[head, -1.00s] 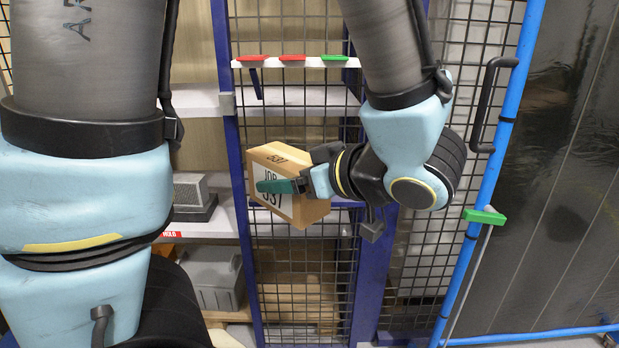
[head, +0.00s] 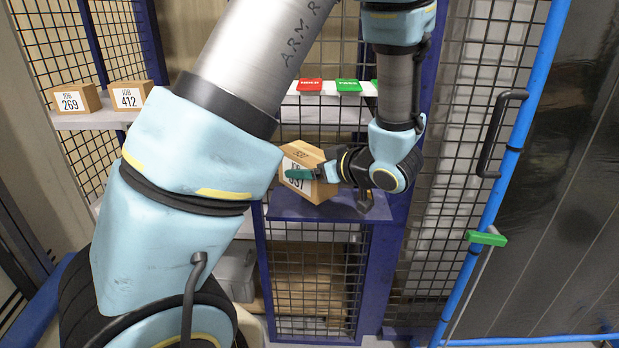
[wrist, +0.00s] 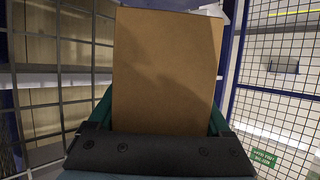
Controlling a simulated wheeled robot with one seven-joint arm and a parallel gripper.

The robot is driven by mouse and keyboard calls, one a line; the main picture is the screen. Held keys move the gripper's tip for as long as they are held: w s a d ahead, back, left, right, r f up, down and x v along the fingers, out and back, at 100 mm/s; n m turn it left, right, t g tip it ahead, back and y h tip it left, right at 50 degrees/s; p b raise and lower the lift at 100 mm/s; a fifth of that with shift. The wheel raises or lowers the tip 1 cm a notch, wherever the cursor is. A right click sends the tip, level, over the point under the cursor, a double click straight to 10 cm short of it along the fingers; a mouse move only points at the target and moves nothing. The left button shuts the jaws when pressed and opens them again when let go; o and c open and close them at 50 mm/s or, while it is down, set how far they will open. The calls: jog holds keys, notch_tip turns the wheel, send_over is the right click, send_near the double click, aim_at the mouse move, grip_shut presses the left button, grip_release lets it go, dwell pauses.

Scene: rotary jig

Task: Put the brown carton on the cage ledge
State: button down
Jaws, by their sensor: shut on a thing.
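The brown carton (head: 300,158), with a white label ending in 37, is held in my gripper (head: 303,174). One green finger lies across its label side. In the wrist view the carton's plain brown face (wrist: 168,70) fills the middle, with a green finger at each side. The blue cage ledge (head: 335,207) sticks out from the mesh cage. The carton is at the ledge's left part, slightly tilted in the picture. I cannot tell whether its underside touches the ledge. My wrist is over the ledge's right part.
Two other cartons, JOB 269 (head: 76,99) and JOB 412 (head: 130,95), sit on a shelf at the left. Red and green tags (head: 310,85) line a white strip above the ledge. A blue-framed door (head: 512,135) with a black handle stands at the right.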

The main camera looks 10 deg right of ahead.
jog(key=w+f, duration=0.1)
jog(key=w+p, duration=0.1)
jog(key=w, duration=0.1)
jog(key=w+d+f, duration=0.1)
jog(key=w, duration=0.1)
jog(key=shift+f, duration=0.3)
jog(key=shift+s+f+p, duration=0.1)
jog(key=shift+f+p, duration=0.45)
jog(key=shift+f, duration=0.95)
jog(key=shift+w+f+p, duration=0.2)
jog(key=shift+f+p, duration=0.15)
jog(key=shift+f, duration=0.3)
jog(key=shift+f, duration=0.2)
grip_release()
